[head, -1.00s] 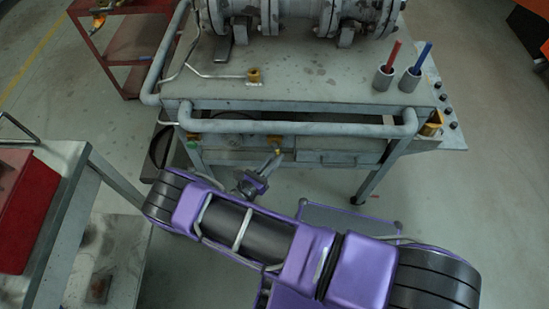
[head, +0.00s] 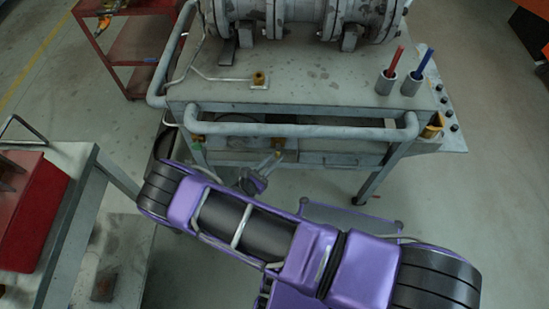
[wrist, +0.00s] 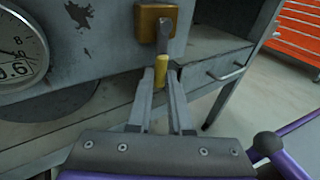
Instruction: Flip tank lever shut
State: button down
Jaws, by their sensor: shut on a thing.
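In the wrist view the tank lever (wrist: 161,66) is a grey metal arm with a yellow grip. It runs from a brass valve body (wrist: 152,24) on the grey tank front down toward me. My gripper (wrist: 160,82) has its two fingers on either side of the yellow grip and is shut on it. The fingers hide part of the grip. In the head view my gripper (head: 271,161) is small, below the cart's front rail, by the brass valve body (head: 279,143).
A round dial gauge (wrist: 20,52) is left of the lever. A drawer with a handle (wrist: 225,73) is to its right. The cart's front rail (head: 300,130) runs above my gripper. A side bench with a red box (head: 28,225) stands at left.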

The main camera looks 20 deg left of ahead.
jog(key=c, duration=1.1)
grip_release()
jog(key=shift+s+a, duration=0.1)
jog(key=shift+s, duration=0.05)
jog(key=v, duration=1.7)
